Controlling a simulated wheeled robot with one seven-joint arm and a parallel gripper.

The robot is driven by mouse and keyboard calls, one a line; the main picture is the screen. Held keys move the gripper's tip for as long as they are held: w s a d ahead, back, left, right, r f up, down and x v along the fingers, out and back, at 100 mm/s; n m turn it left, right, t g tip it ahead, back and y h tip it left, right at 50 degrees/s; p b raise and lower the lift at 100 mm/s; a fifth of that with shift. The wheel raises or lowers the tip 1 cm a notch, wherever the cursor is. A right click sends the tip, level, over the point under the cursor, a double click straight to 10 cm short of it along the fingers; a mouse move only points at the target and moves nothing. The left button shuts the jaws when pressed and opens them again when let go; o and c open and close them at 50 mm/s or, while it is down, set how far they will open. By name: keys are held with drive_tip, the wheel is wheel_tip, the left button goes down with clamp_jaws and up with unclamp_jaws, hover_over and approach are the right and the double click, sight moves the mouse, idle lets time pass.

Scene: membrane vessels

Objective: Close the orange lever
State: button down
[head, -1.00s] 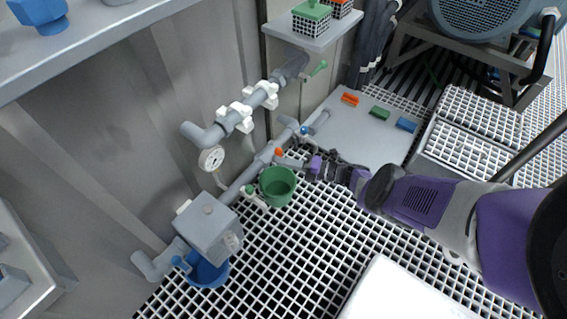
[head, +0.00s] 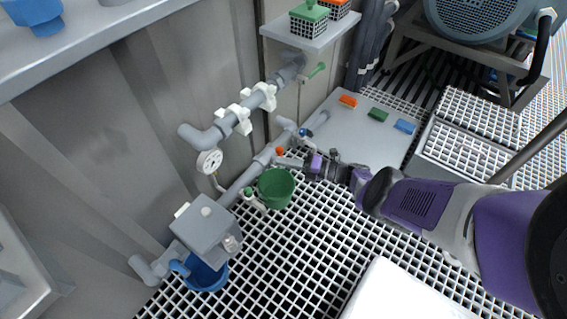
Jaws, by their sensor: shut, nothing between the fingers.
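The small orange lever (head: 281,151) sits on the grey pipe low by the wall, just above the green bucket. My gripper (head: 283,161) reaches in from the right with its tip at or just below the lever; I cannot tell whether they touch. The gripper is shut and holds nothing. The lever's exact angle is too small to make out.
A green bucket (head: 276,188) hangs or stands under the pipe, close below my gripper. A pressure gauge (head: 209,162) and a grey box (head: 206,228) are to the left. A blue valve handle (head: 304,132) is just right. A grey board (head: 352,135) holds coloured blocks.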

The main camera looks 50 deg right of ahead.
drive_tip(key=shift+d+r, duration=0.2)
drive_tip(key=shift+d, duration=0.35)
idle(0.4)
drive_tip(key=shift+a, duration=0.1)
drive_tip(key=a+p, duration=0.3)
drive_tip(key=a, duration=0.2)
drive_tip(key=v, duration=1)
drive_tip(key=shift+d+f, duration=0.45)
